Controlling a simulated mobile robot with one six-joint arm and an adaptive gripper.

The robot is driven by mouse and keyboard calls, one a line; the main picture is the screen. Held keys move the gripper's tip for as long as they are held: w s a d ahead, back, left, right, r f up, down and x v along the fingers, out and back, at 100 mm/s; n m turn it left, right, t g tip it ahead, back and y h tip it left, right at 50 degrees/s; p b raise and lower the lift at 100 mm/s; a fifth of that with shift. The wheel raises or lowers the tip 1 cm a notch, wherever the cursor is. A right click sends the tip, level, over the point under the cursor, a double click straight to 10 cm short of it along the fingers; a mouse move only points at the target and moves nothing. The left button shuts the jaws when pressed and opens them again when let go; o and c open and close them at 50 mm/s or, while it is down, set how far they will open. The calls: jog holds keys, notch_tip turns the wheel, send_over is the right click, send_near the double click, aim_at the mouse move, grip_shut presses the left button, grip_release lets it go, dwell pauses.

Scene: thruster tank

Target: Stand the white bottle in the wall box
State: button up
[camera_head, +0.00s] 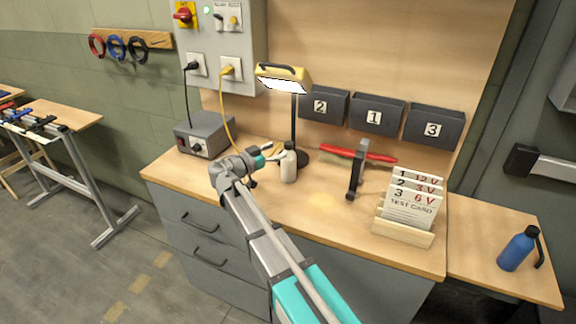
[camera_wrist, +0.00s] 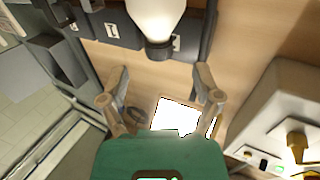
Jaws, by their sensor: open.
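The white bottle (camera_head: 289,166) with a dark cap stands upright on the workbench, in front of the lamp's stand. My gripper (camera_head: 273,154) is open and empty, just left of the bottle in the head view. In the wrist view the bottle (camera_wrist: 157,18) shows at the top, cap pointing down in the picture, beyond my open fingers (camera_wrist: 160,72). I cannot tell the exact gap. Three dark wall boxes hang on the back panel: box 2 (camera_head: 323,104), box 1 (camera_head: 376,114) and box 3 (camera_head: 433,126). Their insides are hidden.
The yellow lamp (camera_head: 284,78) rises behind the bottle. A red-handled clamp (camera_head: 357,168) and a test card holder (camera_head: 405,232) stand to the right. A grey power unit (camera_head: 205,135) with cables is at left. A blue bottle (camera_head: 518,249) stands at far right.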

aim_at(288, 143)
jog(key=shift+w+d, duration=0.1)
jog(key=shift+x, duration=2.5)
grip_shut()
